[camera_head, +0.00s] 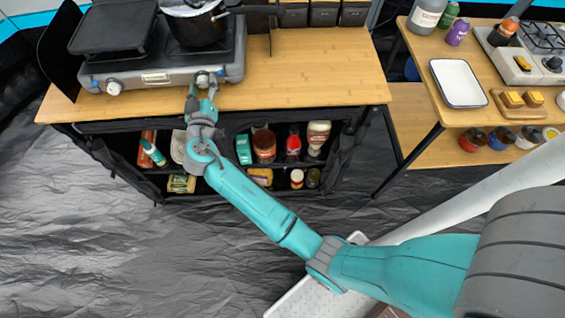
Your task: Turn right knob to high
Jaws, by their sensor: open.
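The grey camp stove (228,62) sits on the wooden table at the upper left. Its right knob (203,77) shows as a small pale dial on the front panel, at the right end. Its left knob (114,87) is farther left on the same panel. My gripper (203,90) is open, with its fingertips just in front of and around the lower side of the right knob. I cannot tell whether the fingers touch it. The knob's pointer is too small to read, and its lower part is partly hidden by the fingers.
A dark pot (196,28) stands on the stove's right side, its handle reaching right, and a flat griddle (115,27) covers the left. Shelves with bottles and jars (264,145) lie below the table (310,75). A side table with a white tray (458,82) stands right.

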